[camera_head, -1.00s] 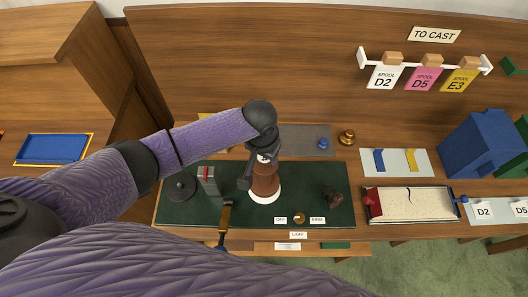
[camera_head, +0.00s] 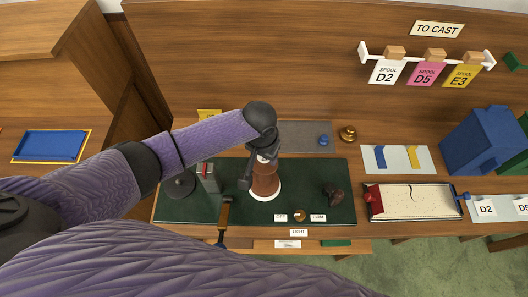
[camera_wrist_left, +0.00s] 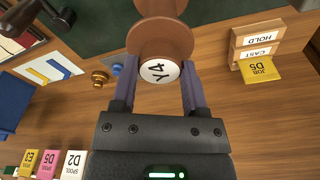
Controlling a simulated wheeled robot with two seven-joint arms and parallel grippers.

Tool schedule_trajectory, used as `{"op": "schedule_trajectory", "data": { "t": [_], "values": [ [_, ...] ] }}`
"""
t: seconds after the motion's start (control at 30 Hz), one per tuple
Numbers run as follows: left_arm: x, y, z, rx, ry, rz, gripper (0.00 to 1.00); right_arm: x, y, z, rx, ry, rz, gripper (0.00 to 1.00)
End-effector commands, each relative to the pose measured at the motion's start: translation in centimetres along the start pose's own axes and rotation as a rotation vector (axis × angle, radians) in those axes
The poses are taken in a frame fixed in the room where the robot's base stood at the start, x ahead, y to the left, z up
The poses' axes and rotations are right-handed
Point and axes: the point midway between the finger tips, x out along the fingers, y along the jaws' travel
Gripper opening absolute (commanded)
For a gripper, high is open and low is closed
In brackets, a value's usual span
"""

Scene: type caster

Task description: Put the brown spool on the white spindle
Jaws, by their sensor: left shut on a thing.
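The brown spool (camera_head: 265,181) stands upright on the dark green mat, directly under my left gripper (camera_head: 262,158). In the left wrist view the spool (camera_wrist_left: 160,38) shows a round white end label reading Y4, with my left gripper's fingers (camera_wrist_left: 159,68) on either side of it. My left gripper is shut on the spool's upper end. A white round base (camera_head: 266,195), apparently the white spindle's, shows around the spool's lower end. The spindle's post is not visible. I cannot tell whether the spool sits fully down. My right gripper is not in view.
A grey block with a red mark (camera_head: 207,178) and a dark disc (camera_head: 180,185) stand left of the spool. A brown-handled lever (camera_head: 225,212) is in front. A dark knob (camera_head: 333,195) stands right, with clear mat between. A cream-topped tray (camera_head: 410,203) lies farther right.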

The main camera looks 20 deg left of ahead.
Motion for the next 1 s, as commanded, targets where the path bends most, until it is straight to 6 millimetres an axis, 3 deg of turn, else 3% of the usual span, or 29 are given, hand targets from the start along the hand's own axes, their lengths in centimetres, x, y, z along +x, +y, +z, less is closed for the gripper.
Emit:
{"op": "schedule_trajectory", "data": {
  "t": [0.37, 0.4, 0.57, 0.83, 1.0],
  "values": [
    [0.8, 0.0, 0.1, 0.0, 0.0, 0.0, 0.0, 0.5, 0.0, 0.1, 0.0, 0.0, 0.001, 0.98],
    [0.8, 0.0, 0.1, 0.001, 0.0, 0.0, 0.61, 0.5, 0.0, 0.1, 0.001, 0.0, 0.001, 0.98],
    [0.8, 0.0, 0.1, 0.0, 0.0, 0.0, 0.95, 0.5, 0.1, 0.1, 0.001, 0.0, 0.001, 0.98],
    [0.7, 0.0, 0.1, 0.0, 0.0, 0.0, 0.98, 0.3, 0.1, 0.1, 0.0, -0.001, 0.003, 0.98],
    [-0.7, 0.0, -0.1, 0.001, 0.0, 0.0, 0.98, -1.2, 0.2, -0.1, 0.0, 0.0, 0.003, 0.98]
  ]
}}
